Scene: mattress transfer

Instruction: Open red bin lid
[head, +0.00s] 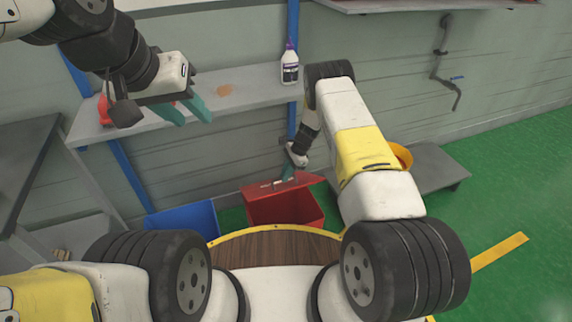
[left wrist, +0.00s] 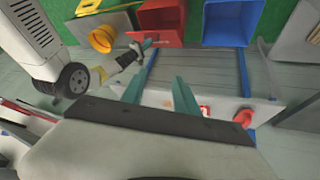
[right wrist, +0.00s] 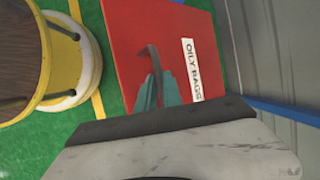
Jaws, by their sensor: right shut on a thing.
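The red bin (head: 290,208) stands on the floor by the wall. Its red lid (head: 262,187) is tilted, with a dark gap showing beneath it. In the right wrist view the lid (right wrist: 130,30) carries an "OILY RAGS" label (right wrist: 192,70) and a thin curved handle (right wrist: 153,60). My right gripper (right wrist: 158,90) is shut on this handle; in the head view the gripper (head: 286,174) is at the lid's top. My left gripper (head: 188,112) is open and empty, raised over the shelf. Its fingers are well apart in the left wrist view (left wrist: 158,92).
A blue bin (head: 185,218) stands left of the red bin. A shelf (head: 245,95) with a white bottle (head: 290,68) runs along the wall. A yellow round container (head: 402,155) sits on a low grey platform (head: 440,168) at right.

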